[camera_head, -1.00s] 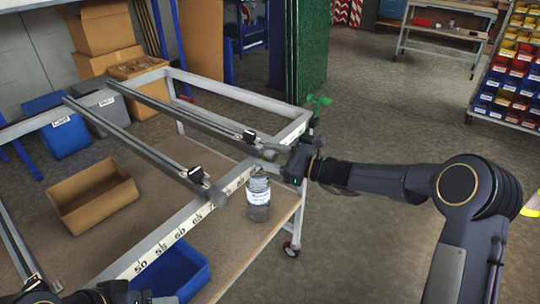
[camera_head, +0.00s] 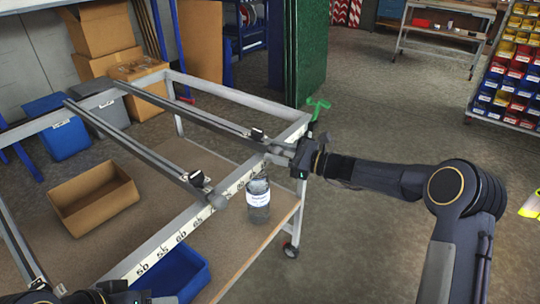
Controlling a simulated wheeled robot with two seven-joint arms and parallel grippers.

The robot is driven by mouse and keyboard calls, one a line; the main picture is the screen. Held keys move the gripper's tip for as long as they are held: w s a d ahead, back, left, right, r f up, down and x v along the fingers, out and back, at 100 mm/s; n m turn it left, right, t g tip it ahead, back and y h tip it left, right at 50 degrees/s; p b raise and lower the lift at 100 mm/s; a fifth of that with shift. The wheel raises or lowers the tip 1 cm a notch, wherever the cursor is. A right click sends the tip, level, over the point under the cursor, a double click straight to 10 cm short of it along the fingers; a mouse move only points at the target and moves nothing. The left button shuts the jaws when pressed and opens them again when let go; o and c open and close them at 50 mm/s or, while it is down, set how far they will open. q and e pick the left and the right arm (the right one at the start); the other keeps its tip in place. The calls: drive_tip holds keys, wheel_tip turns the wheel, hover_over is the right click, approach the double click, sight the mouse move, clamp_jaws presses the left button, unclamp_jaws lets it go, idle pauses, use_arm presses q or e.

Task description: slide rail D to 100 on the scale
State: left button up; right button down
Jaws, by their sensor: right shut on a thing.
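The rightmost rail (camera_head: 190,112), which I take as rail D, runs across the grey frame from the back bar to the front bar. My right gripper (camera_head: 287,149) is shut on the rail's front end, by the right corner of the frame. The scale (camera_head: 182,235) lies along the front bar; 50, 55, 60 and 65 are readable, and the marks by this rail are too small or covered. My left gripper (camera_head: 112,292) shows only in part at the bottom left edge, and its fingers cannot be made out.
A second rail (camera_head: 140,150) with a round end knob lies to the left, and a third (camera_head: 22,245) further left. A labelled bottle (camera_head: 258,200) stands on the lower shelf below the front bar. A cardboard box (camera_head: 95,197) and blue bin (camera_head: 178,270) sit there too.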

use_arm(q)
wheel_tip(320, 180, up, 2)
drive_tip(key=shift+p, duration=0.6)
use_arm(e)
drive_tip(key=w+d, duration=0.1)
drive_tip(key=w, duration=0.1)
drive_tip(key=w+d, duration=0.3)
drive_tip(key=shift+w, duration=0.3)
use_arm(q)
drive_tip(key=shift+w, duration=0.1)
use_arm(e)
drive_tip(key=c, duration=1)
unclamp_jaws()
drive_tip(key=shift+c, duration=0.2)
drive_tip(key=shift+d, duration=0.1)
use_arm(q)
drive_tip(key=shift+f+b, duration=0.35)
use_arm(e)
drive_tip(key=v, duration=0.7)
drive_tip(key=shift+s+d, duration=0.2)
drive_tip(key=shift+d, duration=0.15)
